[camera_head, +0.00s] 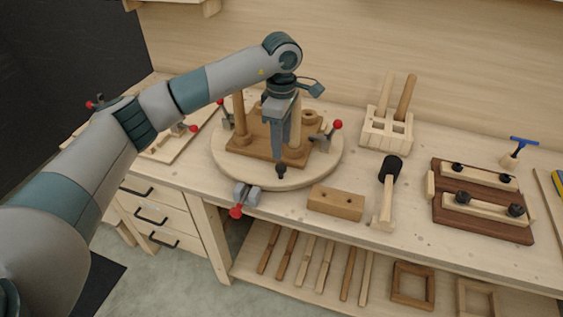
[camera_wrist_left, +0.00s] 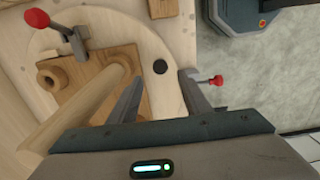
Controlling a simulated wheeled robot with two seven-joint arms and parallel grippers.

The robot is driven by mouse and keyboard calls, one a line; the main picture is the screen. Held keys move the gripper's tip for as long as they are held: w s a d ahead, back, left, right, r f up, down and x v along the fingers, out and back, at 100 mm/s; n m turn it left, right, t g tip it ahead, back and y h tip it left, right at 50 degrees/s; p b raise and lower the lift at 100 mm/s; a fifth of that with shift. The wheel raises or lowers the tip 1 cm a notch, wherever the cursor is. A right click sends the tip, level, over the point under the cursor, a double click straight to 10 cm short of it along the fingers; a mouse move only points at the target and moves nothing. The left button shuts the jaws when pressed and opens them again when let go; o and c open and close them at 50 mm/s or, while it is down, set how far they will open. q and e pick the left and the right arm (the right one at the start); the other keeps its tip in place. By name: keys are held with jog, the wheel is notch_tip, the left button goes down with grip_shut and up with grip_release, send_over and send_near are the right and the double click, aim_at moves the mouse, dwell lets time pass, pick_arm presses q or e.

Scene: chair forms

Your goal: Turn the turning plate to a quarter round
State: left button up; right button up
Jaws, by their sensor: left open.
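The turning plate (camera_head: 231,165) is a round pale wooden disc on the workbench, with a brown wooden form and posts on it. A black knob (camera_head: 281,170) stands near the plate's front rim. My left gripper (camera_head: 279,158) points down over the front of the plate, just above or at the knob. In the left wrist view the fingers (camera_wrist_left: 160,77) are apart and the knob (camera_wrist_left: 160,67) appears between their tips. I cannot tell whether they touch it. My right gripper is in neither view.
Red-handled clamps sit on the plate, and a grey clamp with a red knob (camera_head: 240,208) is at the bench edge. A wooden block (camera_head: 336,202), a mallet (camera_head: 387,190), a tool rack (camera_head: 387,133) and a dark jig board (camera_head: 482,220) lie to the right.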

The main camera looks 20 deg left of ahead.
aim_at(282, 166)
pick_arm(q)
notch_tip(282, 166, down, 8)
jog(key=p, duration=0.3)
jog(key=shift+f, duration=0.85)
grip_shut()
